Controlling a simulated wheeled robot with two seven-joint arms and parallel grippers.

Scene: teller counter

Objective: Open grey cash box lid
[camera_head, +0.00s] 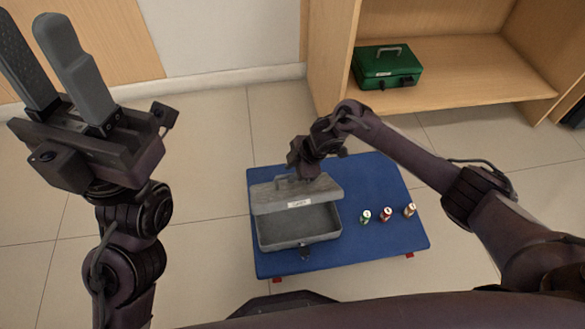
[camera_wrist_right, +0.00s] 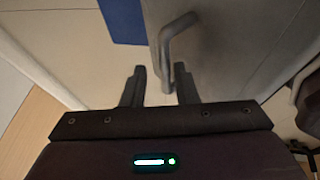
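The grey cash box (camera_head: 298,246) stands on a blue platform. Its lid (camera_head: 325,190) is partly raised and tilted back, and the open front shows the inside. A white label is on the lid's edge, and a latch hangs at the front. My right gripper (camera_head: 298,176) is at the lid's top, partly hidden by its own wrist. In the right wrist view the lid's bar handle (camera_wrist_right: 178,40) reaches between the fingers of my right gripper (camera_wrist_right: 160,85), which stand apart with gaps beside the bar. My left gripper (camera_head: 28,18) is raised at the upper left, open and empty.
The blue platform (camera_head: 375,190) has red feet. Green, red and brown small rolls or cans (camera_head: 386,214) stand right of the box. A green cash box (camera_head: 386,67) sits in a wooden shelf (camera_head: 450,62) behind. Tiled floor (camera_head: 205,200) left of the platform is clear.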

